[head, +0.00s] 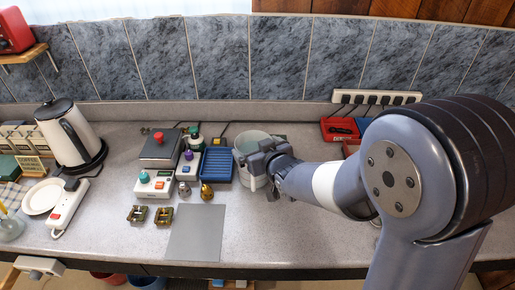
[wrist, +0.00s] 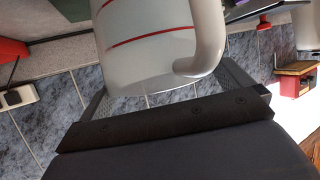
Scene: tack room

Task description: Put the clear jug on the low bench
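The clear jug (head: 249,147) is upright at the back middle of the grey counter. It looks pale and see-through. In the wrist view the jug (wrist: 140,50) fills the top middle, with red lines around its body and a handle on its right side. My gripper (head: 262,168) is at the jug's right front side. In the wrist view my gripper's fingers (wrist: 165,92) are spread, one on each side of the jug. The jug hides their tips, so I cannot tell whether they press on it. No low bench is clearly visible.
A blue tray (head: 217,166) is just left of the jug. Several small devices and a grey box (head: 160,148) stand further left. A grey mat (head: 195,233) lies at the front. A red tray (head: 339,130) and a power strip (head: 377,97) are at the back right. A kettle (head: 68,135) is at the left.

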